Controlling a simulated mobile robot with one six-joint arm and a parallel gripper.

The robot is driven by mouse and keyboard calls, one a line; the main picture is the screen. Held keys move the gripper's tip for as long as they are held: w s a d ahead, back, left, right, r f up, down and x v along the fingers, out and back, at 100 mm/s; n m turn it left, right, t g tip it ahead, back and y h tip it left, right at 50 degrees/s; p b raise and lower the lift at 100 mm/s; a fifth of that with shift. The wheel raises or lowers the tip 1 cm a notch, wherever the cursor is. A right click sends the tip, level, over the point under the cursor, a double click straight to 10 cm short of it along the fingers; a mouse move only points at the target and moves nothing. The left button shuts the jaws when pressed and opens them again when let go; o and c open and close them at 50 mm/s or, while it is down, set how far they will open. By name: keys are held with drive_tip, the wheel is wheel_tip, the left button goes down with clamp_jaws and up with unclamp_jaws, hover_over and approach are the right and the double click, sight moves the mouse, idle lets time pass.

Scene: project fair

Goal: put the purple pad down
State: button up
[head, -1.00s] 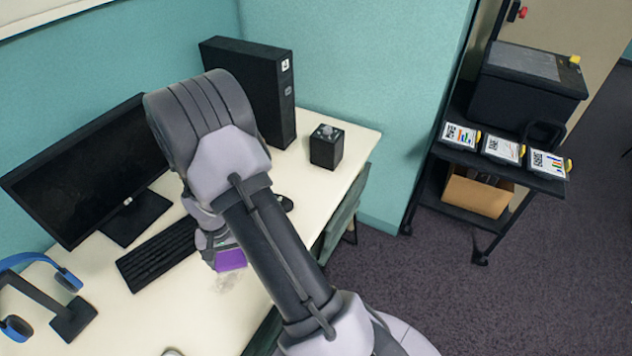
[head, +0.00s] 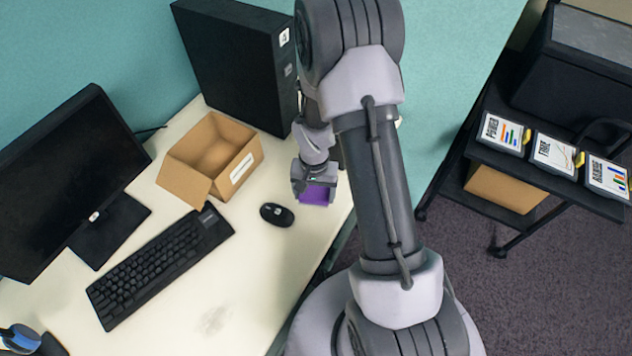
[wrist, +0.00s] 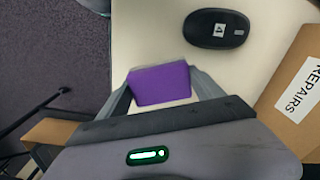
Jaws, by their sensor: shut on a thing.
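The purple pad (head: 316,195) is in my gripper (head: 315,190), over the right end of the cream desk (head: 245,260) in the head view. In the wrist view the purple pad (wrist: 160,84) sits between the two grey fingers of my gripper (wrist: 163,88), which are shut on it. The gripper is right of the mouse (head: 277,214) and near the desk's right edge. I cannot tell how high the pad is above the desk.
An open cardboard box (head: 212,160), labelled REPAIRS in the wrist view (wrist: 297,88), stands left of my gripper. The keyboard (head: 160,265), monitor (head: 75,180) and black computer tower (head: 240,65) are also on the desk. A black cart (head: 540,165) stands right. Bare desk lies in front of the mouse.

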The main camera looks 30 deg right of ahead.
drive_tip(key=w, duration=0.1)
drive_tip(key=w+d, duration=0.1)
drive_tip(key=w, duration=0.1)
drive_tip(key=w+d+b, duration=0.1)
drive_tip(key=w, duration=0.1)
drive_tip(key=shift+w+f, duration=0.15)
drive_tip(key=shift+f, duration=0.25)
drive_tip(key=shift+w+d+f, duration=0.1)
drive_tip(key=shift+w+d, duration=0.05)
drive_tip(key=shift+w, duration=0.1)
drive_tip(key=shift+f+b, duration=1.05)
drive_tip(key=shift+f, duration=0.7)
drive_tip(key=o, duration=1.5)
drive_tip(key=shift+c, duration=0.2)
